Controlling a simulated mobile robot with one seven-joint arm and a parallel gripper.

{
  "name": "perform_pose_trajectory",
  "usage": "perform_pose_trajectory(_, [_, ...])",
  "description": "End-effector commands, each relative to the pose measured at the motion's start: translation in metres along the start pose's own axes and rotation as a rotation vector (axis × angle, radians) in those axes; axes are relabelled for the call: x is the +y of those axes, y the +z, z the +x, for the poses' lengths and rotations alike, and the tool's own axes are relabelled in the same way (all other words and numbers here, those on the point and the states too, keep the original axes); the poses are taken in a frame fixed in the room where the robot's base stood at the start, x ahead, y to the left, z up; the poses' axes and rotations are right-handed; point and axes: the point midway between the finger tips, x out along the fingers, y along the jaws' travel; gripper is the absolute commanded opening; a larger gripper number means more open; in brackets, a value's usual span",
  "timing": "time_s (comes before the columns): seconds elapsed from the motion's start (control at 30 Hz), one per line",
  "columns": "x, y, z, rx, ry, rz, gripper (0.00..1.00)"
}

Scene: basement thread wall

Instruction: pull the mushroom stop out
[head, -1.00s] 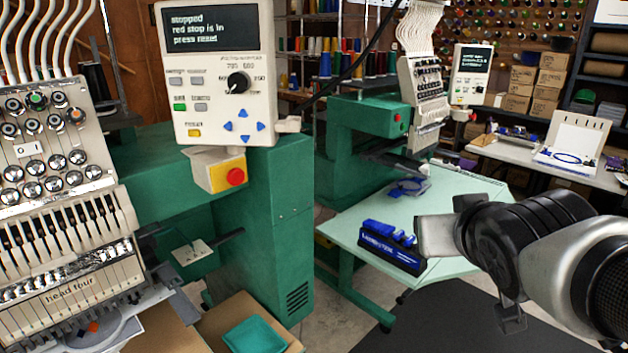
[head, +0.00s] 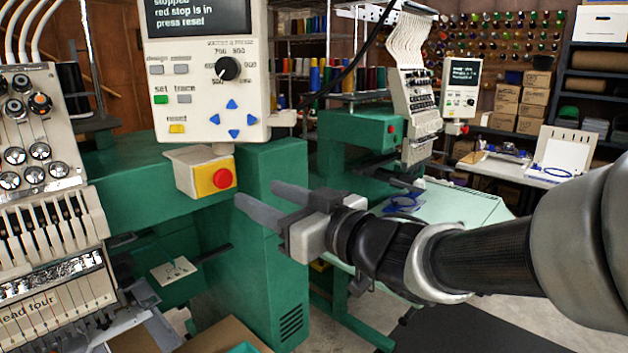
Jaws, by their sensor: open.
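The red mushroom stop (head: 223,178) sits on the yellow face of a small box (head: 196,172) under the control panel (head: 200,70). The panel's screen (head: 197,15) reads "red stop is in, press reset". My gripper (head: 254,198) is open and empty, its two grey fingers apart. In the picture, the fingertips are just right of and slightly below the stop, and they do not appear to touch it. How far they are from it in depth is hard to tell.
The green machine body (head: 285,250) stands behind and below my fingers. An embroidery head (head: 50,210) with needles and knobs fills the left side. A second machine (head: 365,140) and a pale table (head: 465,203) stand further back at right.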

Motion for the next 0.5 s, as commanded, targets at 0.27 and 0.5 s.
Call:
perform_pose_trajectory(0.27, [-0.001,0.002,0.063,-0.001,-0.002,0.0,0.48])
perform_pose_trajectory(0.5, [0.0,0.001,0.1,0.0,0.0,0.0,0.48])
